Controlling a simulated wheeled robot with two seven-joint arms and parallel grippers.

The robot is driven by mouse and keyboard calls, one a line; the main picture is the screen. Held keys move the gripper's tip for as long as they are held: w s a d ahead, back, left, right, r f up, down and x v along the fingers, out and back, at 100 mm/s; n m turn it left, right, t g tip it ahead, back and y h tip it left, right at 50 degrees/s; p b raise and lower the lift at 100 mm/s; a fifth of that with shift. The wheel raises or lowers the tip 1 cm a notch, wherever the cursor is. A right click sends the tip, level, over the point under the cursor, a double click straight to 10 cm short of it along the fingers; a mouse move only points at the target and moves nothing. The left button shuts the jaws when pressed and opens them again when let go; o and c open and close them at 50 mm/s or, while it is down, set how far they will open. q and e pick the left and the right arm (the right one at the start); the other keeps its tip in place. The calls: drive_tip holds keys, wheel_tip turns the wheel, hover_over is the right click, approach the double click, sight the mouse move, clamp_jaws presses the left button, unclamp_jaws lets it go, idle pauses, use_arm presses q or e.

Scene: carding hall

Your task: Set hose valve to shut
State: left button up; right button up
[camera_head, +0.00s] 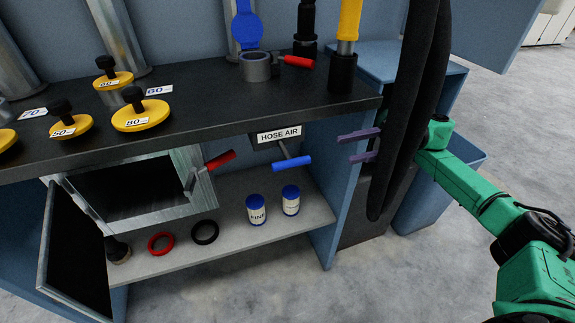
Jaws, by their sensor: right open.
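The hose valve's blue handle (291,163) sits at the end of a short metal rod under the worktop's front edge. The rod rises from the handle toward a white "HOSE AIR" label (279,134). My right gripper (350,148) is to the right of the handle, its two purple fingers apart, empty and pointing left toward it. A clear gap lies between the fingertips and the handle. Thick black hoses (408,110) hide the back of this gripper and part of its wrist. My left gripper is not in view.
The black worktop (220,95) holds yellow knobbed discs and a blue-lidded cup. Left of the valve, a red handle (220,160) joins an open metal box. Two blue-capped jars (256,208) stand on the shelf below. A blue side panel (335,190) stands just left of the hoses.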

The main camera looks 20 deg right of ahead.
sight(291, 160)
drive_tip(key=a, duration=0.9)
drive_tip(key=s+a, duration=0.1)
drive_tip(key=a, duration=0.3)
drive_tip(key=shift+a+r, duration=0.1)
drive_tip(key=shift+a, duration=0.3)
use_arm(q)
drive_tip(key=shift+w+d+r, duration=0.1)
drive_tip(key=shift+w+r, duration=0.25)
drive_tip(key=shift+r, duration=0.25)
use_arm(e)
drive_tip(key=shift+c, duration=0.3)
clamp_jaws()
